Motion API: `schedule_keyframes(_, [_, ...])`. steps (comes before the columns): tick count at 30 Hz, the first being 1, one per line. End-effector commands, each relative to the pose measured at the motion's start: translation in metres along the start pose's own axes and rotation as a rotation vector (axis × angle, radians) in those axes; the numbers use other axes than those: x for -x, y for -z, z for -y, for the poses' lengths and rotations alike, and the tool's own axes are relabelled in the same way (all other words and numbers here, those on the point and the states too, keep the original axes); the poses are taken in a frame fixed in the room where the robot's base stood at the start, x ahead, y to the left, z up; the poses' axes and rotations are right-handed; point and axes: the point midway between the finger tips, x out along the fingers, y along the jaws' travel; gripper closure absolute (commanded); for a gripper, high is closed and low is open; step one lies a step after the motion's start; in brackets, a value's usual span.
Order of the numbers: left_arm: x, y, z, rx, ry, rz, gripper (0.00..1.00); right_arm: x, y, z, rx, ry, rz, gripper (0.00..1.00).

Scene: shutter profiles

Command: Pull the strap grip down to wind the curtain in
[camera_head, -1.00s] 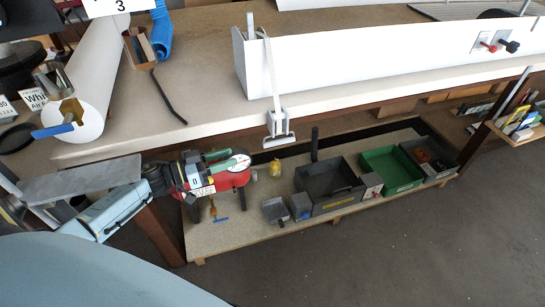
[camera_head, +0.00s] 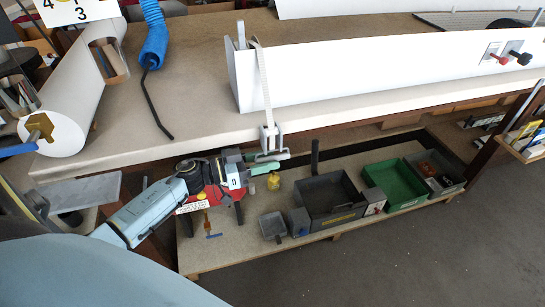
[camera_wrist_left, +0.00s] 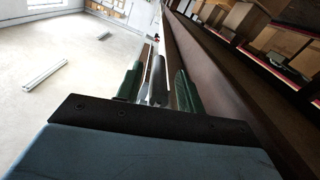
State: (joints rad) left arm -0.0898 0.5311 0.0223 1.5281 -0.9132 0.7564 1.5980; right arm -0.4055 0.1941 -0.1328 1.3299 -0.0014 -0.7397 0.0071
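The light grey strap grip (camera_head: 271,142) hangs at the end of a pale strap (camera_head: 262,80), just below the bench's front edge. The strap comes over the bench from the left end of a long white shutter box (camera_head: 370,68). My left gripper (camera_head: 268,168) reaches in from the left at the grip's lower bar. In the left wrist view its two green fingers (camera_wrist_left: 158,88) stand apart, with the grey grip (camera_wrist_left: 157,78) between them and gaps visible on the sides. The fingers partly cover the grip's bar. My right gripper is not in view.
The bench edge (camera_head: 350,112) lies just above my left gripper.

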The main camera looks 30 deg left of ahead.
Motion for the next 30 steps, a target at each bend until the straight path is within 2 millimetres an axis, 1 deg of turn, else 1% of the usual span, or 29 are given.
schedule_keyframes(6, [-0.002, 0.0, -0.001, 0.001, 0.002, -0.001, 0.62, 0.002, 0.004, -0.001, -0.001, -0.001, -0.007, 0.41])
schedule_keyframes(10, [-0.002, 0.0, -0.001, 0.001, 0.001, -0.001, 0.63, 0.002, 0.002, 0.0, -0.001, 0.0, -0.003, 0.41])
schedule_keyframes(18, [-0.002, 0.0, -0.001, 0.001, 0.001, -0.001, 0.99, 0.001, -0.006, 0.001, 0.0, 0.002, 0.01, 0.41])
schedule_keyframes(19, [-0.002, 0.0, -0.001, 0.001, 0.001, 0.0, 1.0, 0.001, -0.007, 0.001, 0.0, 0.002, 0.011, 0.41])
schedule_keyframes(26, [-0.001, -0.001, -0.001, 0.001, 0.001, 0.0, 1.0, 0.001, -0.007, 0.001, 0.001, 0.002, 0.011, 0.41])
schedule_keyframes(30, [-0.001, -0.004, 0.0, 0.001, 0.001, 0.001, 1.0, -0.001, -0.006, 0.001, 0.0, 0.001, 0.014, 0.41])
